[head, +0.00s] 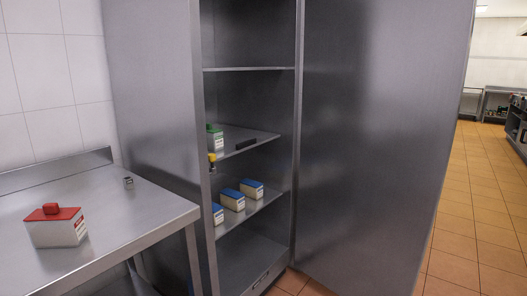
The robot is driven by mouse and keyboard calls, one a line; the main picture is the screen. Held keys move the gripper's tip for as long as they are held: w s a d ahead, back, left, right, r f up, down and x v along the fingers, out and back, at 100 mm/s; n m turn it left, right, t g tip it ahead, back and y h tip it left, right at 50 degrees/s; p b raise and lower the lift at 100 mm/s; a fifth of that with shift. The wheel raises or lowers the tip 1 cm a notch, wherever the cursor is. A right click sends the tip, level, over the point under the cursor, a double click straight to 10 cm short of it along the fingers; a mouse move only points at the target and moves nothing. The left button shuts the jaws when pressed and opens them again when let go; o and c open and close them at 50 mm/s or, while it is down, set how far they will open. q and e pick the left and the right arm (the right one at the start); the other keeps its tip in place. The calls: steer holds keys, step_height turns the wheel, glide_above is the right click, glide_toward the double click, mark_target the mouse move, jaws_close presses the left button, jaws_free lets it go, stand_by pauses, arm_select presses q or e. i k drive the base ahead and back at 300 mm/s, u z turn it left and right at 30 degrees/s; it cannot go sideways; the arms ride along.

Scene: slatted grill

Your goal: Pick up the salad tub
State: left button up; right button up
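A white tub with a red lid (57,232) stands on the steel table at the left, with a red raised part on its lid. A tub with a green lid (215,139) stands on a middle shelf in the open steel cabinet. White tubs with blue lids (232,200) stand in a row on the shelf below it; the nearest is partly hidden by the cabinet's edge. The labels are too small to read, so I cannot tell which one is the salad tub. Neither of my grippers is in view.
A yellow-topped item (212,159) and a dark flat item (246,144) are in the cabinet. A wide steel panel (375,130) stands right of the opening. Tiled floor (470,220) is free at right.

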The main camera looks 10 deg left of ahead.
mark_target(215, 141)
steer(key=z, duration=1.7)
steer(key=i, duration=0.2)
steer(key=u, duration=1.45)
steer(key=i, duration=1.4)
steer(key=u, duration=1.65)
steer(key=i, duration=0.5)
steer(key=u, duration=0.5)
